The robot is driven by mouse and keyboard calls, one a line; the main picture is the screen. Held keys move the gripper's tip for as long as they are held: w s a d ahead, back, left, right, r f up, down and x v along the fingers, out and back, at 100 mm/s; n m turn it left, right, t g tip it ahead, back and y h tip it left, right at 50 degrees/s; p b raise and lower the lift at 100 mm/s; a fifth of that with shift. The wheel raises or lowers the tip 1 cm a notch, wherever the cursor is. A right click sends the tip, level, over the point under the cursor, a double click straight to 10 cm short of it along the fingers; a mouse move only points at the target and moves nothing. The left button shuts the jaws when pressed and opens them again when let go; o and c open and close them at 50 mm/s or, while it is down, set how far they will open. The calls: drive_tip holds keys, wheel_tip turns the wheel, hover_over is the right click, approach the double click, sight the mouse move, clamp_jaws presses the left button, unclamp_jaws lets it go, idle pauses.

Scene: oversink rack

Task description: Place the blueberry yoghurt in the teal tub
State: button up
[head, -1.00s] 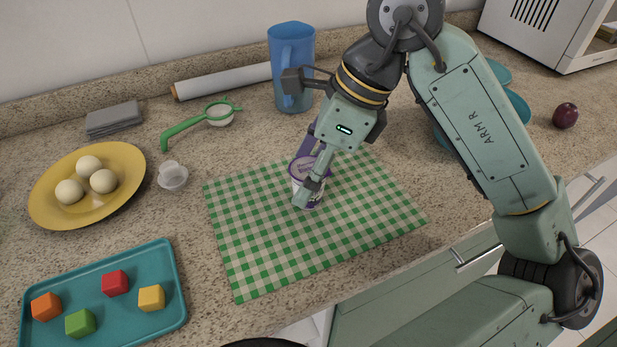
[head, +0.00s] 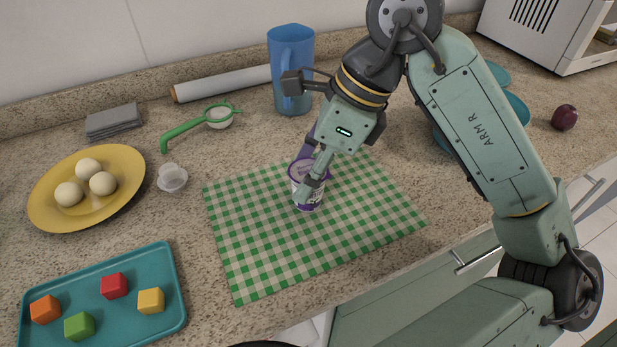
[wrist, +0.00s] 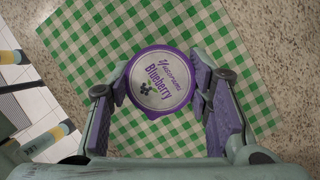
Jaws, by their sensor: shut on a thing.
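The blueberry yoghurt (head: 309,199) is a white and purple cup standing upright on a green checked mat (head: 240,262). In the wrist view its round lid (wrist: 161,80) reads "Blueberry" and lies between the purple finger pads. My gripper (head: 309,178) is shut on the cup, with one finger on each side (wrist: 165,90). In the head view my gripper hides part of the cup. A teal tub (head: 517,108) stands at the right behind my arm, which covers much of it; its inside is mostly hidden.
A blue pitcher (head: 292,70) stands behind the mat. A plum (head: 564,117) lies right of the tub.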

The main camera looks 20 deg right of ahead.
sight(303, 174)
drive_tip(key=shift+r, duration=0.15)
drive_tip(key=shift+r+b, duration=0.3)
drive_tip(key=shift+r, duration=0.35)
drive_tip(key=shift+s+r+b, duration=0.2)
drive_tip(key=shift+r+b, duration=0.05)
drive_tip(key=shift+r, duration=0.2)
drive_tip(key=shift+s+r+b, duration=0.2)
drive_tip(key=shift+r, duration=0.25)
drive_tip(key=s+r+b, duration=0.1)
drive_tip(key=s+b, duration=0.1)
drive_tip(key=s, duration=1.3)
drive_tip(key=shift+s+d+r+b, duration=0.15)
drive_tip(key=shift+d+r+b, duration=0.15)
drive_tip(key=shift+d+b, duration=0.05)
